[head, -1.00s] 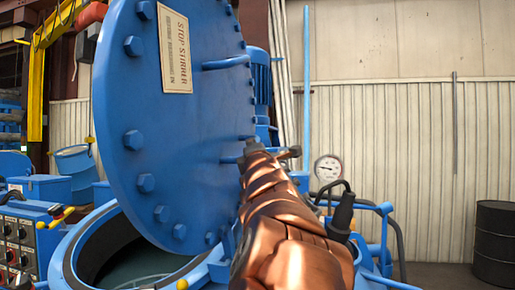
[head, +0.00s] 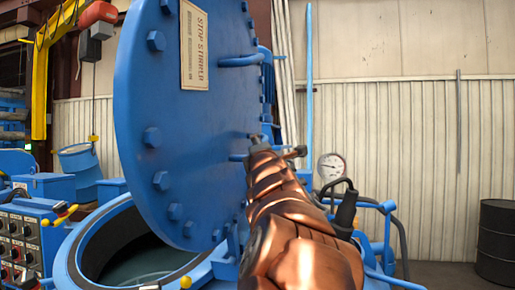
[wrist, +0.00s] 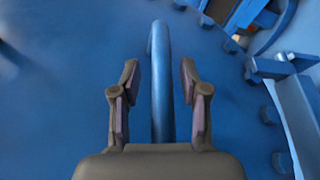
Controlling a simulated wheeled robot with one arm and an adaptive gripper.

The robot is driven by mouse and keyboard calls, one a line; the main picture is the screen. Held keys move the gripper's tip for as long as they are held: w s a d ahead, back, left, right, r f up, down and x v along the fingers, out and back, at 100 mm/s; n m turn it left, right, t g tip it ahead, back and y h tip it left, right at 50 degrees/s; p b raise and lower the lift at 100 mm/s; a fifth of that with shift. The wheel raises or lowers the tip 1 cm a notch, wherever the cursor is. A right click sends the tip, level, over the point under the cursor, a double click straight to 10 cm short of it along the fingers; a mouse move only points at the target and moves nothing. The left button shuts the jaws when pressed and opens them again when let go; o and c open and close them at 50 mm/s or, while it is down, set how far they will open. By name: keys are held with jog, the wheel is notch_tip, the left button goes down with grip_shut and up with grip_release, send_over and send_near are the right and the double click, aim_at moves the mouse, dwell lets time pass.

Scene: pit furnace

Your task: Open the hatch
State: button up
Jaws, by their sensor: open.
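The blue round hatch (head: 215,110) stands raised and steeply tilted above the round furnace opening (head: 130,255). It has bolts along its rim and a "STOP" label plate (head: 194,47). One blue bar handle (head: 240,60) is high on its face. In the wrist view, a blue handle bar (wrist: 161,85) runs between the two fingers of my gripper (wrist: 157,85). The fingers are open, with a gap on both sides of the bar. In the head view my copper-coloured arm partly hides my gripper (head: 275,150), which is close to the hatch's lower right face.
A control box (head: 28,240) with knobs stands at the left. A pressure gauge (head: 331,167) and blue pipes are right of my arm. A black barrel (head: 497,243) stands far right by the wall. Floor between pipes and barrel is clear.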

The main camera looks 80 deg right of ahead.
jog(key=v, duration=1.2)
dwell(0.7)
